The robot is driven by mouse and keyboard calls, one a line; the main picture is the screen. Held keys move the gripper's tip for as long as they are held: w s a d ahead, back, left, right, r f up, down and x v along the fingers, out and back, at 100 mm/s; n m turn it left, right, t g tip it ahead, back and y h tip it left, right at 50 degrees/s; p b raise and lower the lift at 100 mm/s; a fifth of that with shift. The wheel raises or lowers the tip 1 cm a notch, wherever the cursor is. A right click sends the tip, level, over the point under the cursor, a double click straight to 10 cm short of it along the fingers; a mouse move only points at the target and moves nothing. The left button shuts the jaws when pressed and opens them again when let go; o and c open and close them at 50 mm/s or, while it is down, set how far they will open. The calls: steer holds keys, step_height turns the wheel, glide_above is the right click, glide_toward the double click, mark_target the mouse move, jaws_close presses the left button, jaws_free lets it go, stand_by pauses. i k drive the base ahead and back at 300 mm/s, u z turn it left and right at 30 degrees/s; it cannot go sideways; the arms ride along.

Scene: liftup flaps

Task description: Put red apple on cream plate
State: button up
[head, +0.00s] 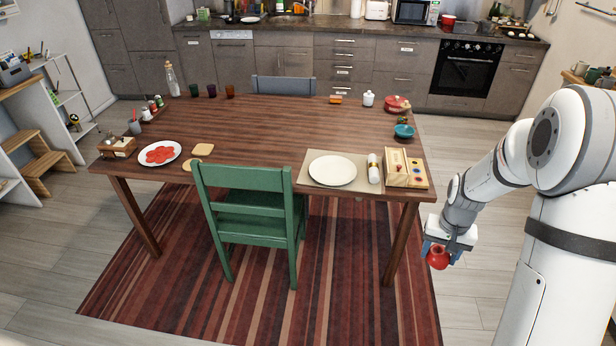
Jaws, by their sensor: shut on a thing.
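The red apple (438,258) is held low at the right, beyond the table's right end and over the floor. My gripper (438,252) points down and is shut on the apple, with blue fingers on its sides. The cream plate (332,171) lies flat on a beige placemat (305,178) at the near right part of the wooden table. Its surface is empty. The gripper is to the right of the plate and lower in the picture, apart from the table.
A wooden box (397,167) and a white-wrapped roll (374,169) sit right of the plate. A green chair (245,210) stands at the near side. A teal bowl (404,131) is at the right edge. The table's middle is clear.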

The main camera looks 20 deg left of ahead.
mark_target(330, 175)
steer(key=u, duration=0.6)
steer(key=i, duration=2.05)
steer(key=z, duration=0.1)
